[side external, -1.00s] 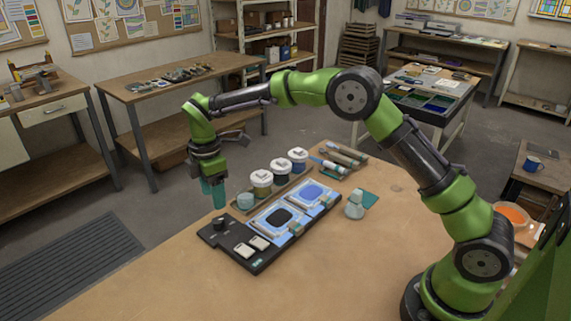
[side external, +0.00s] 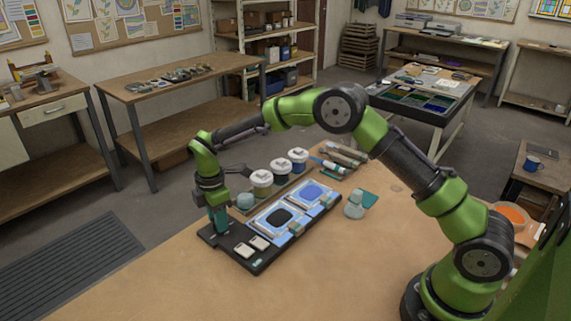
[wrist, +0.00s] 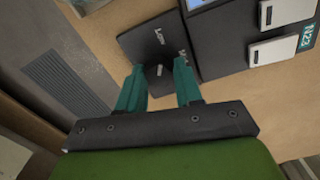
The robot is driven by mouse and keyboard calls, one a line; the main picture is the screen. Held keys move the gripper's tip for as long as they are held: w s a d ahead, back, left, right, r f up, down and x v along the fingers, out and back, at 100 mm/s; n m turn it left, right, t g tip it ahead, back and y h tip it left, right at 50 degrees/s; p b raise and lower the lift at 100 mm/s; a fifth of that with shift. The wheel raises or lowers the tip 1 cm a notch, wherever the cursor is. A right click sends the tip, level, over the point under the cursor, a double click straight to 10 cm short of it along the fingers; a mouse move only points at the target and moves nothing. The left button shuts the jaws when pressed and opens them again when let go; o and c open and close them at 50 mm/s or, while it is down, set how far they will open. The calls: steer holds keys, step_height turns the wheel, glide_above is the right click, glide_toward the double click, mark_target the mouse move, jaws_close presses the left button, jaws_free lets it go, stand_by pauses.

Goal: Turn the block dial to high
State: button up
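The block dial (wrist: 159,71) is a small dark knob on a black panel (wrist: 140,45), seen between my fingertips in the wrist view. Pale lettering, partly readable as "Low", is on the panel beyond it, with another mark to its right. My gripper (wrist: 159,66) has two teal fingers, spread apart on either side of the dial, with a gap visible around it. In the side view my gripper (side external: 219,229) points down at the left end of the black base (side external: 262,262) and hides the dial. I cannot tell the dial's exact setting.
Several lidded jars (side external: 261,182) stand in a row along the far edge. The tabletop (side external: 190,285) in front is clear.

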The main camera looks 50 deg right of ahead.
steer(key=c, duration=0.6)
steer(key=shift+o, duration=0.2)
steer(key=shift+m, duration=0.5)
steer(key=m, duration=0.4)
steer(key=shift+m, duration=0.3)
steer(key=m, duration=0.5)
steer(key=shift+a+m, duration=0.1)
steer(key=shift+m, duration=0.2)
steer(key=m, duration=1.2)
steer(key=shift+w+r+m, duration=0.1)
steer(key=shift+m, duration=0.3)
